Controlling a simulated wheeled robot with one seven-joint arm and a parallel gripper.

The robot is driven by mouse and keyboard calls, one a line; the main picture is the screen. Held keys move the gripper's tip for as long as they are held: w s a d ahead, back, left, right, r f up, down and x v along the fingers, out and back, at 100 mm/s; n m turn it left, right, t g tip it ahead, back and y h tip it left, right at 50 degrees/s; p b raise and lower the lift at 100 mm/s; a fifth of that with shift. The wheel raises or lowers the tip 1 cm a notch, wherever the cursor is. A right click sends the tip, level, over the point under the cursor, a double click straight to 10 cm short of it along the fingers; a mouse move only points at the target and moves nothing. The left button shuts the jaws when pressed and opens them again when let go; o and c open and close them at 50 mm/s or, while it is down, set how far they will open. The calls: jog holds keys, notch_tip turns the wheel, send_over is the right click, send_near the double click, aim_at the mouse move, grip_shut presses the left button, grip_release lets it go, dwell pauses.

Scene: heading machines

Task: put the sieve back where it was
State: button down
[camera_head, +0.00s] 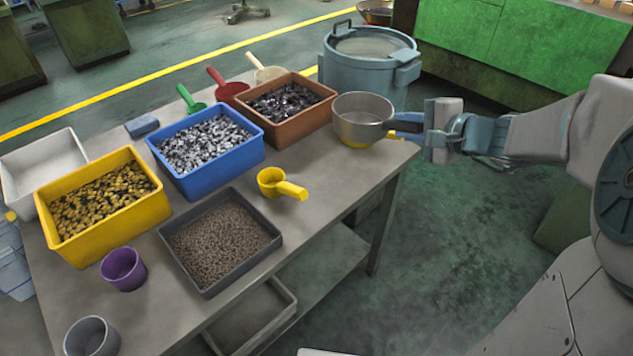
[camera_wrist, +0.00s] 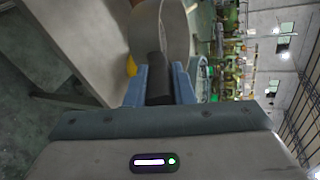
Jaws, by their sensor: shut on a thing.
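The sieve (camera_head: 362,117) is a round grey metal bowl at the right corner of the table (camera_head: 330,165), close to the brown bin. My gripper (camera_head: 406,126) comes from the right and is shut on the sieve's dark handle. In the wrist view the handle stands between the two blue-grey fingers of my gripper (camera_wrist: 160,82), with the sieve's bowl (camera_wrist: 160,28) beyond them. The sieve looks upright. I cannot tell whether it touches the table. A yellow thing (camera_head: 357,144) shows partly under it, mostly hidden.
A brown bin (camera_head: 316,119), blue bin (camera_head: 222,177), yellow bin (camera_head: 112,227) and dark tray (camera_head: 207,288) hold loose parts. A yellow scoop (camera_head: 276,184) lies mid-table. Bare tabletop lies right of the yellow scoop.

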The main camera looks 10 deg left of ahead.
jog(key=shift+n+g+y, duration=0.4)
jog(key=shift+n, duration=0.2)
jog(key=shift+w+a+f+b, duration=0.55)
jog(key=shift+a+f+b, duration=1)
jog(key=shift+f, duration=1)
jog(key=shift+w+a+f+b, duration=0.6)
jog(key=shift+a+f+b, duration=0.55)
jog(key=shift+a+f, duration=1)
jog(key=shift+w+a+f+b, duration=0.55)
jog(key=shift+a+f+b, duration=0.8)
jog(key=shift+f, duration=1.7)
jog(key=c, duration=1.7)
grip_release()
jog(key=o, duration=0.4)
jog(key=shift+o, duration=0.2)
